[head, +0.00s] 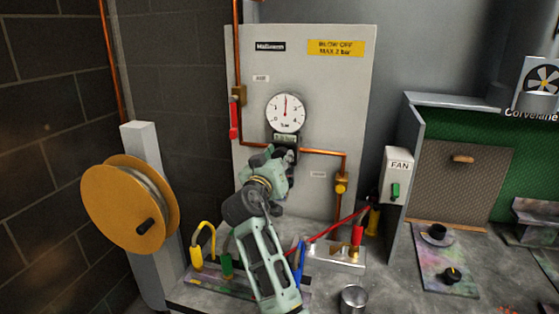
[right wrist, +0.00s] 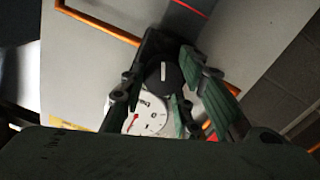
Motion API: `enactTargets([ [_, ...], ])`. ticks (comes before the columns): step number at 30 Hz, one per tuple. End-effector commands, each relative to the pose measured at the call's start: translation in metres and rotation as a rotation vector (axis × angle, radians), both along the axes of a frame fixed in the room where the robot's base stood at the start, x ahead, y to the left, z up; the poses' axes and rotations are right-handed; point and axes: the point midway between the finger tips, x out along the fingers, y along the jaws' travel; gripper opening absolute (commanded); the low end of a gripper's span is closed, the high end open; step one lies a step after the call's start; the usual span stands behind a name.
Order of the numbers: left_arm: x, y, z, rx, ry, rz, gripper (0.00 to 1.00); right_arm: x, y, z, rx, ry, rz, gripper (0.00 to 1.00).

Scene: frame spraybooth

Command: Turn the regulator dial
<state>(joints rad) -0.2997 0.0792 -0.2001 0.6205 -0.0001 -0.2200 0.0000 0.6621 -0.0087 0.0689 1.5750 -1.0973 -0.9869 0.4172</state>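The regulator dial (right wrist: 165,74) is a round black knob with a pale mark line. It sits below the white pressure gauge (head: 286,113) on the grey panel, and in the head view my gripper mostly hides it. My right gripper (head: 282,157) is in front of the regulator. In the right wrist view, the right gripper's (right wrist: 160,80) fingers are spread on either side of the dial. A gap shows on the left finger's side; whether the right finger touches is unclear. The gauge's red needle points about straight up. My left gripper is not in view.
Copper pipe (head: 322,152) runs across the panel (head: 340,80) to a brass fitting (head: 341,183). A red handle (head: 234,120) hangs at left. A fan switch box (head: 397,175) stands at right, an orange reel (head: 130,203) at left. A metal cup (head: 353,299) stands on the bench.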

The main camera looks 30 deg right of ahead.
Motion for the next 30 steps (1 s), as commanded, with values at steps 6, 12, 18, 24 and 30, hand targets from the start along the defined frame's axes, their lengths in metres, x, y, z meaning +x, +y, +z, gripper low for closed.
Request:
enactTargets([
  [6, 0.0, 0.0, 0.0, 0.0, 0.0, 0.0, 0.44, -0.001, -0.001, -0.001, 0.002, 0.003, -0.004, 0.43],
  [12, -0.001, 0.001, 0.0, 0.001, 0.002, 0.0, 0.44, -0.001, -0.001, -0.001, 0.001, 0.001, -0.003, 0.43],
  [18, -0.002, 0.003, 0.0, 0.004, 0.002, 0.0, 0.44, -0.008, 0.01, -0.002, 0.002, 0.001, 0.0, 0.43],
  [24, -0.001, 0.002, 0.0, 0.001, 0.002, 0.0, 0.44, -0.034, 0.042, -0.002, 0.005, 0.001, 0.001, 0.43],
  [30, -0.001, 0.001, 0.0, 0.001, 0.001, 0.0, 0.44, -0.06, 0.072, -0.002, 0.005, 0.0, -0.001, 0.43],
])
